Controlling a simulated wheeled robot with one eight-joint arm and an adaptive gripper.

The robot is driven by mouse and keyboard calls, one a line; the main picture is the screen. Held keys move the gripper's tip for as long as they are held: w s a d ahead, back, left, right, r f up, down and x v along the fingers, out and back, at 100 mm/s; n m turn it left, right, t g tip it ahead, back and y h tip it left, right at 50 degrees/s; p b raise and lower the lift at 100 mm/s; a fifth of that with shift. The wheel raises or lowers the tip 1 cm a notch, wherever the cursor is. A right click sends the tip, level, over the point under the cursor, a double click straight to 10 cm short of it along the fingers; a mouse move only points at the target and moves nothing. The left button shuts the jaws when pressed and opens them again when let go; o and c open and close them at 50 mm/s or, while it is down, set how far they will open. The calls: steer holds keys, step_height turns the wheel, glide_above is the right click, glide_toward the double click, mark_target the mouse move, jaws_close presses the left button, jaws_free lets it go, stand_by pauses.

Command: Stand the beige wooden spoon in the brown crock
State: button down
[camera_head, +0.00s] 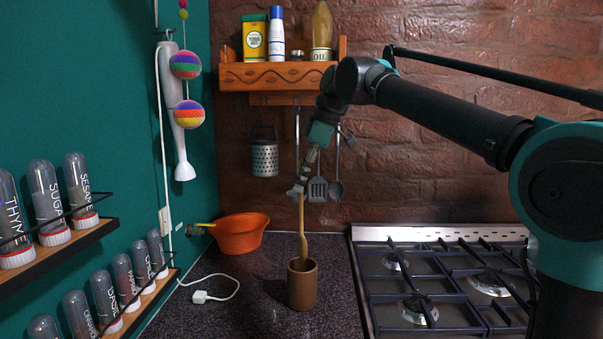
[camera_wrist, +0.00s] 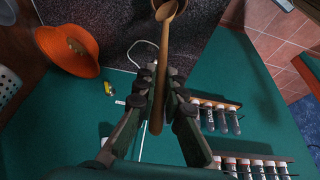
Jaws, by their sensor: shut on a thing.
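The beige wooden spoon (camera_head: 302,224) hangs almost upright below my gripper (camera_head: 298,189), bowl end down. My gripper is shut on the handle, which also shows between the fingers (camera_wrist: 161,84) in the wrist view. The spoon's bowl (camera_wrist: 166,11) is at the top of the wrist view. The brown crock (camera_head: 302,288) stands upright on the dark counter directly below the spoon. The spoon's lower end meets the crock's rim line in the head view; I cannot tell whether it is just inside the opening or above it.
An orange bowl (camera_head: 240,233) stands behind and left of the crock. A white plug and cord (camera_head: 207,296) lie on the counter to the left. The gas stove (camera_head: 440,280) is on the right. Utensils and a grater (camera_head: 265,158) hang behind. Spice racks (camera_head: 75,237) line the left wall.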

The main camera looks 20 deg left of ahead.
steer(key=shift+f, duration=4.1)
steer(key=c, duration=1.6)
jaws_free()
steer(key=shift+o, duration=0.2)
steer(key=s+v, duration=0.1)
steer(key=v, duration=1.1)
steer(key=shift+w, duration=0.45)
